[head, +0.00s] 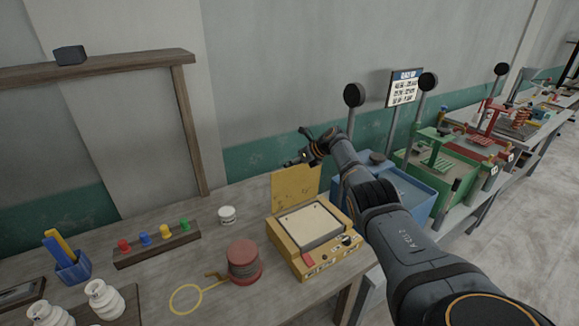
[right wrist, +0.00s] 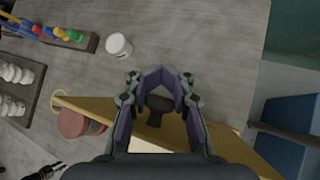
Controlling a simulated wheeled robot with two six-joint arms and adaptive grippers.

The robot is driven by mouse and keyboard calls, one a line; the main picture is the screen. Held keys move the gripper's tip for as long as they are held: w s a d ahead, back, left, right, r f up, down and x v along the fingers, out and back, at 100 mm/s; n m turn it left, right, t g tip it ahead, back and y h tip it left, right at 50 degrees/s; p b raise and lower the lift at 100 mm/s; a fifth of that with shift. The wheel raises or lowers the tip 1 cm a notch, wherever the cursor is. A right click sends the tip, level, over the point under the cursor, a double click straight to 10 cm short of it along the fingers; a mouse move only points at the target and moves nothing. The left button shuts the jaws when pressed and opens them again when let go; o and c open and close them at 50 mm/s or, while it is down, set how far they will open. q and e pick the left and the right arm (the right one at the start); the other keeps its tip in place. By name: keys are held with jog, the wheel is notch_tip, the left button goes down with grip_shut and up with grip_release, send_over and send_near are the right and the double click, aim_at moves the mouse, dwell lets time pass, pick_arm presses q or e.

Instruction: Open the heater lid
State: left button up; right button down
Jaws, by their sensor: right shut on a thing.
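The heater (head: 315,262) is a yellow box with a pale top plate (head: 311,226) and a dark knob on its front. Its yellow lid (head: 295,188) stands raised, roughly upright, at the back edge. My right gripper (head: 300,159) is at the lid's top edge. In the right wrist view my right gripper (right wrist: 160,88) is shut on the lid's dark handle (right wrist: 158,104), with the lid (right wrist: 232,148) running beneath the fingers. What seems to be my left gripper (right wrist: 45,171) shows small and dark at the lower left there; its jaw opening is unclear.
Left of the heater are a red spool (head: 244,262), a yellow loop (head: 186,299) and a white jar (head: 227,215). A rack of coloured pegs (head: 157,245) stands further left. A blue bin (head: 405,195) stands close on the right, behind my arm.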

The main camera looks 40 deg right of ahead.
jog(key=shift+s+f, duration=0.25)
jog(key=shift+f, duration=0.25)
jog(key=c, duration=1.3)
grip_release()
jog(key=shift+d, duration=0.15)
jog(key=shift+o, duration=1)
jog(key=shift+w+d, duration=0.1)
jog(key=shift+w, duration=0.1)
jog(key=shift+r, duration=0.15)
jog(key=v, duration=1.1)
jog(key=shift+s+r, duration=0.25)
jog(key=shift+r, duration=0.1)
jog(key=shift+d, duration=0.1)
jog(key=shift+c, duration=0.4)
